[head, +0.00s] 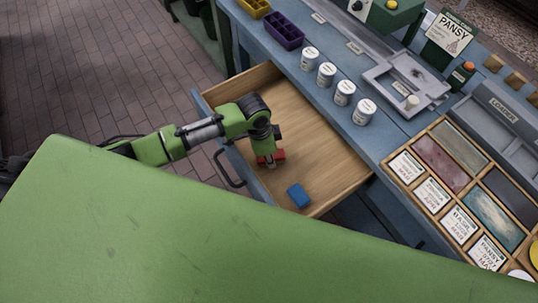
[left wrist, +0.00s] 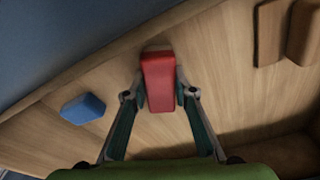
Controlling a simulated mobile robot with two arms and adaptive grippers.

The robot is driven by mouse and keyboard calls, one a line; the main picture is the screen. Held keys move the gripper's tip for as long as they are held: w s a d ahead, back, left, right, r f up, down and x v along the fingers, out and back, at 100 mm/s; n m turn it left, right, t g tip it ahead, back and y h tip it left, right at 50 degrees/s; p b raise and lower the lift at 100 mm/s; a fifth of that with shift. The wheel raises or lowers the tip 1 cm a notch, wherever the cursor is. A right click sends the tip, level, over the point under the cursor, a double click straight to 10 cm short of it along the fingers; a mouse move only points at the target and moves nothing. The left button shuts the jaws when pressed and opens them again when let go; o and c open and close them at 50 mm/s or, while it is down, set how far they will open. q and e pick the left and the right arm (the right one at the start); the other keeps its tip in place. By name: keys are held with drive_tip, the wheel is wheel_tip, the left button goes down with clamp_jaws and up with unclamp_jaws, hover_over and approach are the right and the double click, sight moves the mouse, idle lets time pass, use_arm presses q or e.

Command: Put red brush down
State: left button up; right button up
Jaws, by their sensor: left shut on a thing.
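The red brush (head: 277,156) is a small red block in the open wooden drawer (head: 322,150), low over its floor. My left gripper (head: 268,163) points down into the drawer and is shut on it. In the left wrist view the red brush (left wrist: 158,78) sits between the two fingers of my left gripper (left wrist: 160,95), one on each side. I cannot tell whether the brush touches the drawer floor. My right gripper is not in view.
A blue block (head: 298,195) lies in the drawer near its front corner; it also shows in the left wrist view (left wrist: 83,108). Two brownish blocks (left wrist: 302,32) are at the upper right there. White labelled cans (head: 344,93) stand on the blue bench. Much of the drawer floor is bare.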

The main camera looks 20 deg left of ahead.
use_arm(q)
drive_tip(key=shift+s+a+f, duration=0.1)
drive_tip(key=shift+s+f, duration=0.3)
drive_tip(key=shift+f, duration=0.15)
drive_tip(key=o, duration=1.1)
drive_tip(key=shift+f, duration=0.15)
drive_tip(key=shift+c, duration=0.2)
drive_tip(key=shift+w+r, duration=0.1)
drive_tip(key=shift+r, duration=0.25)
wheel_tip(320, 180, up, 13)
drive_tip(key=a, duration=0.1)
drive_tip(key=shift+s+a+p, duration=0.2)
drive_tip(key=shift+s+p, duration=0.05)
drive_tip(key=shift+p, duration=0.15)
